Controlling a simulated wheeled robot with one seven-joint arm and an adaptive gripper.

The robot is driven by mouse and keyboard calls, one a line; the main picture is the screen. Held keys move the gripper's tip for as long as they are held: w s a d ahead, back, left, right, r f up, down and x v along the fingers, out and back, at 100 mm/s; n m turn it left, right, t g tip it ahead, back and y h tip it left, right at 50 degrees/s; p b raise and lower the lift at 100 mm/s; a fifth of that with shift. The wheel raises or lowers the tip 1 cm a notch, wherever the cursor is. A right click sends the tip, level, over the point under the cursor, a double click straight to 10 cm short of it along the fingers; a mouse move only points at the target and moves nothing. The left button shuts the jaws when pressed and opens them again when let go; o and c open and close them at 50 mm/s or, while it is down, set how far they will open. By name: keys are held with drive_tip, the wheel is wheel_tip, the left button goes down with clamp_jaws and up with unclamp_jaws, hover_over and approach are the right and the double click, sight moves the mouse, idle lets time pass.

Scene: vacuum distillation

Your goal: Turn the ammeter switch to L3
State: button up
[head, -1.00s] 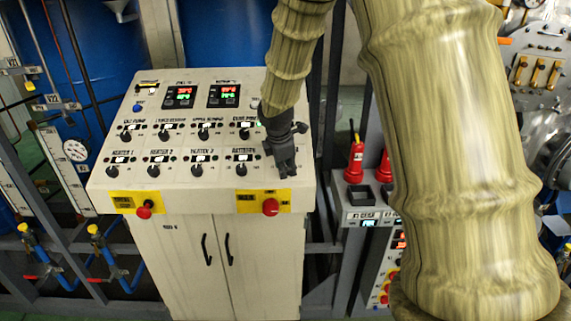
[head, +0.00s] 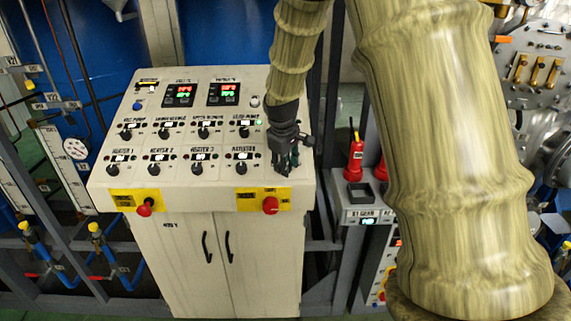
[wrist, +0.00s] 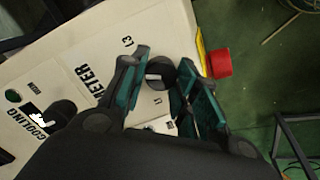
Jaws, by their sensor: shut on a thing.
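The ammeter switch (wrist: 161,70) is a dark round knob with a pale mark on its face, in the wrist view. The print L3 (wrist: 127,41) is above and left of it, and L1 (wrist: 158,101) is below it. The pale mark points roughly left in that view; I cannot tell which label it meets. My gripper (wrist: 168,76) has its teal-padded fingers closed around the knob, one on each side. In the head view my gripper (head: 286,163) is at the right side of the sloped white panel (head: 225,182) and hides the switch.
A red emergency button (wrist: 219,63) on a yellow plate is close beside the right finger; in the head view this red button (head: 270,205) is below my gripper. Several black knobs, such as the autotransformer knob (head: 240,169), are to the left. A red-capped item (head: 355,160) stands right of the panel.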

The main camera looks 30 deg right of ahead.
drive_tip(key=m, duration=0.6)
drive_tip(key=shift+d+y, duration=0.1)
drive_tip(key=shift+y, duration=0.2)
drive_tip(key=shift+m, duration=0.3)
drive_tip(key=o, duration=1)
drive_tip(key=v, duration=1.2)
drive_tip(key=shift+s, duration=0.1)
